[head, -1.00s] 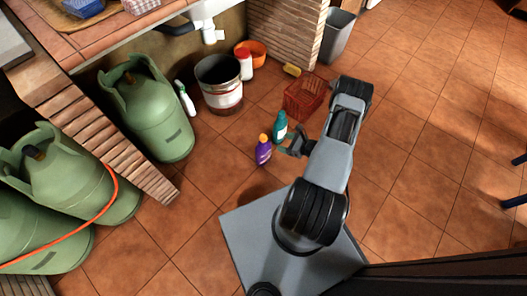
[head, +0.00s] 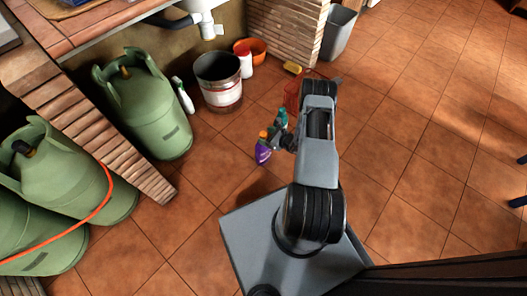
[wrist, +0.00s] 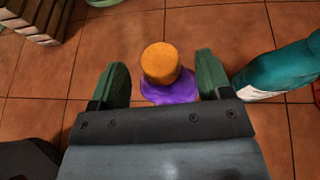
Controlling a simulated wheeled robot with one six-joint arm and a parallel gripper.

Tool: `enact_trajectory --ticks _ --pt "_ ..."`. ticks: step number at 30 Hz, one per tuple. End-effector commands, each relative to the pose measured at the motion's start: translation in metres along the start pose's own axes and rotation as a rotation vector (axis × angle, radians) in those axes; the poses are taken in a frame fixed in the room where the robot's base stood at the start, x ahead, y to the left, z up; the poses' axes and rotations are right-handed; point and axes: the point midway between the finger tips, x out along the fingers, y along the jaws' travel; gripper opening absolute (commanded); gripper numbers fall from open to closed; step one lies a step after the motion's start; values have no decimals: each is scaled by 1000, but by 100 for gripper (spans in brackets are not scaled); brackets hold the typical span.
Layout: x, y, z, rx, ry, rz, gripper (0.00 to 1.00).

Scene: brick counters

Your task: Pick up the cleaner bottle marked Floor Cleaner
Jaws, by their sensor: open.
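A purple bottle with an orange cap (head: 263,150) stands on the tiled floor in the head view. In the wrist view its orange cap (wrist: 161,62) and purple shoulder lie between the two green fingertips of my gripper (wrist: 162,80), with a gap on each side. My gripper (head: 275,138) is open and partly covers the bottle in the head view. No label is readable, so I cannot tell which is marked Floor Cleaner.
A red basket (head: 291,98) is mostly hidden behind my arm. A metal bucket (head: 219,82), a white container with a red lid (head: 244,62) and a spray bottle (head: 183,97) stand farther back. Green gas cylinders (head: 150,110) are at left.

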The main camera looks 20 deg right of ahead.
Motion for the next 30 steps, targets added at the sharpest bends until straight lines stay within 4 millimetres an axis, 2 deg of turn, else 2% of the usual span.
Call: enact_trajectory --ticks 3,6,15,30 --pt "16 0 -2 -4 -1 2 72" --pt "22 0 -1 -1 -1 0 72" --pt "24 0 0 -1 -1 0 71" --pt "24 0 0 -1 -1 0 23"
